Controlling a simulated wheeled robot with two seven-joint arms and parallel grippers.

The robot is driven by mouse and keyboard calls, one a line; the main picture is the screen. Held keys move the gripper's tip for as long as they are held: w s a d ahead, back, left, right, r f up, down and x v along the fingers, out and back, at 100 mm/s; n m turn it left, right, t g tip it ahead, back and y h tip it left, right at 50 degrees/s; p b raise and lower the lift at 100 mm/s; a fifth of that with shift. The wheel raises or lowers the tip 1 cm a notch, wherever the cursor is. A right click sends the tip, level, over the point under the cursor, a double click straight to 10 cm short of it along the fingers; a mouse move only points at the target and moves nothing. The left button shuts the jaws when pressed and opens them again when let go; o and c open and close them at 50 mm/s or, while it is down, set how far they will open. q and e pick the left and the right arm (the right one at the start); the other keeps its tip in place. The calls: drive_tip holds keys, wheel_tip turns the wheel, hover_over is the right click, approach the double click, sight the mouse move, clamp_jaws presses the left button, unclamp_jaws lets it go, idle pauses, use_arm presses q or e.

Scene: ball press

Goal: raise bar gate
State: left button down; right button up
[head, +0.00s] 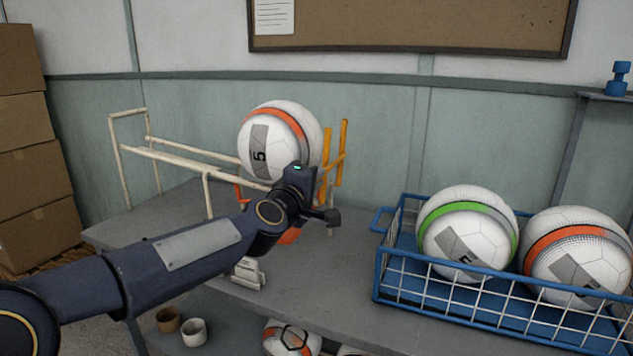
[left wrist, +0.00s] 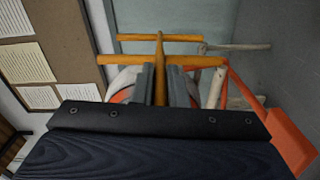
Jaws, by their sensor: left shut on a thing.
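The yellow bar gate (head: 343,150) stands at the right end of the white rail rack, with two upright bars and a crosspiece. It also shows in the left wrist view (left wrist: 205,61), where a yellow bar runs between my fingers. My left gripper (left wrist: 163,85) is shut on that bar; in the head view my dark hand (head: 298,185) hides the fingertips and the gate's lower part. A white ball with an orange stripe (head: 272,130) rests on the rails, just left of the gate. My right gripper is in neither view.
A blue wire basket (head: 390,270) with two balls stands to the right on the grey table (head: 310,290). An orange-red part (left wrist: 292,140) lies right of my fingers in the wrist view. Cups (head: 194,332) and another ball (head: 290,340) are below.

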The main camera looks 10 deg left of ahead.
use_arm(q)
drive_tip(key=shift+a+r, duration=0.1)
drive_tip(key=shift+a, duration=0.05)
drive_tip(key=c, duration=1.5)
unclamp_jaws()
drive_tip(key=shift+o, duration=0.2)
drive_tip(key=v, duration=0.7)
drive_tip(key=shift+s+b, duration=0.3)
drive_tip(key=shift+s, duration=0.05)
drive_tip(key=shift+a, duration=0.1)
